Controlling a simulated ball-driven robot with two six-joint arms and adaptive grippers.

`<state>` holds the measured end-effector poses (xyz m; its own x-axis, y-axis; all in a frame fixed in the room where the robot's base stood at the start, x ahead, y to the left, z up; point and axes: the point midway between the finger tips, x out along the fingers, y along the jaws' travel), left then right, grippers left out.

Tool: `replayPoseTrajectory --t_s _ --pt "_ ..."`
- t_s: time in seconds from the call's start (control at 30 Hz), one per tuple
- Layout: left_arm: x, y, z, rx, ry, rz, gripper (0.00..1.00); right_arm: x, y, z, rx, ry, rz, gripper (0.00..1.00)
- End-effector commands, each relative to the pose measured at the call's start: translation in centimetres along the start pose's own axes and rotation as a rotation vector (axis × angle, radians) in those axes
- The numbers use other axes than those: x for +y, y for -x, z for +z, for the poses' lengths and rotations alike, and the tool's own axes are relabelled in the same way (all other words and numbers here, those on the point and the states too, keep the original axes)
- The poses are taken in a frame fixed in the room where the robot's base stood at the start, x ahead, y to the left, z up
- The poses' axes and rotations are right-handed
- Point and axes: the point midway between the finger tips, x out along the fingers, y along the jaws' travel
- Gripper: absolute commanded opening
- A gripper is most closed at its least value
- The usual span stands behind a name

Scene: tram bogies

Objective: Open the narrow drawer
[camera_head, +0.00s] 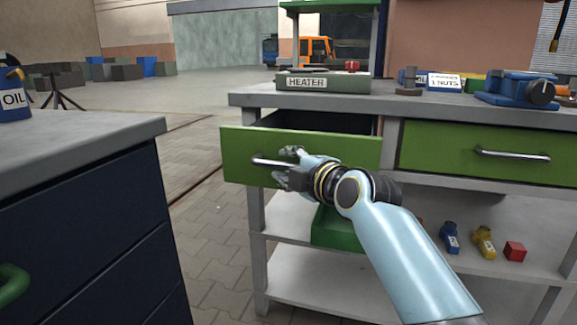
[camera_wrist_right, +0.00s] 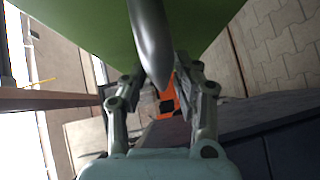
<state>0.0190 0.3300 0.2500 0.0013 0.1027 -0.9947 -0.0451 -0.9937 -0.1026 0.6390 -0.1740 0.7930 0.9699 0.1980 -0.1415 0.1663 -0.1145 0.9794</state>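The narrow drawer (camera_head: 235,142) is the green left-hand drawer of the grey workbench. It is pulled out, and its dark inside shows behind the front. Its metal handle (camera_head: 262,161) is partly hidden by my right gripper (camera_head: 287,168). In the right wrist view the handle (camera_wrist_right: 152,45) runs between the two fingers of my right gripper (camera_wrist_right: 160,85), which are closed in around it. The green drawer front (camera_wrist_right: 85,25) is just beyond. My left gripper is not in view.
A wider green drawer (camera_head: 430,149) to the right is shut. A dark cabinet (camera_head: 85,225) stands at the left, with a floor gap between. The bench top (camera_head: 400,104) carries a heater box (camera_head: 322,84) and a blue vise (camera_head: 515,90). Small coloured items are on the lower shelf.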

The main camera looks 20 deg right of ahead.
Motion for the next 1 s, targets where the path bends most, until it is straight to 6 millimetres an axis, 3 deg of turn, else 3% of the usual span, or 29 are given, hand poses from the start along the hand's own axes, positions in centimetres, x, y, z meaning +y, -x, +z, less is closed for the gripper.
replayPoseTrajectory --t_s 0.37,0.47,0.8,1.0 --pt "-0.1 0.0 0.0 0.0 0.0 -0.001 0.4 -0.2 0.4 0.0 0.0 0.002 -0.003 0.38" --pt "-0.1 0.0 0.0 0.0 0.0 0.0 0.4 -0.2 1.7 0.1 -0.001 0.002 -0.004 0.38" --pt "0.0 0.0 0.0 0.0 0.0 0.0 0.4 -0.2 9.1 0.0 -0.001 0.003 -0.004 0.38" --pt "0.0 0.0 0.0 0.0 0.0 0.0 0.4 -0.1 11.5 0.0 0.0 0.002 -0.003 0.38"
